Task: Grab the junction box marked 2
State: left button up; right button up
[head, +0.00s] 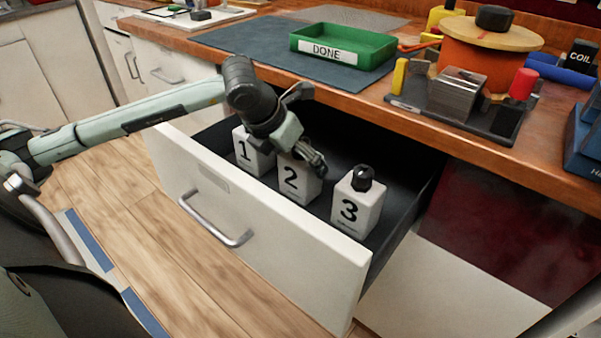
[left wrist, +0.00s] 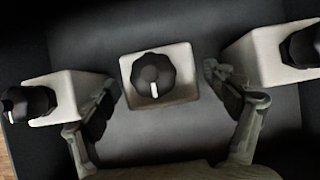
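The junction box marked 2 (head: 297,184) stands upright in the open drawer, between box 1 (head: 249,152) and box 3 (head: 356,204). It is white with a black numeral; its top is partly hidden by my gripper in the head view. In the left wrist view box 2 (left wrist: 159,77) shows from above with a black knob on top. My left gripper (head: 303,150) is over box 2. In the left wrist view its open fingers (left wrist: 163,98) lie on either side of box 2, with gaps between them and the box. My right gripper is not in view.
The open drawer (head: 270,245) has a white front with a metal handle. The wooden counter (head: 410,115) overhangs its back. On it are a green DONE tray (head: 343,46), an orange pot (head: 488,55) and a dark tool stand.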

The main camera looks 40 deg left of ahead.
pick_arm(q)
jog(key=c, duration=1.2)
jog(key=shift+c, duration=1)
jog(key=shift+r, duration=0.15)
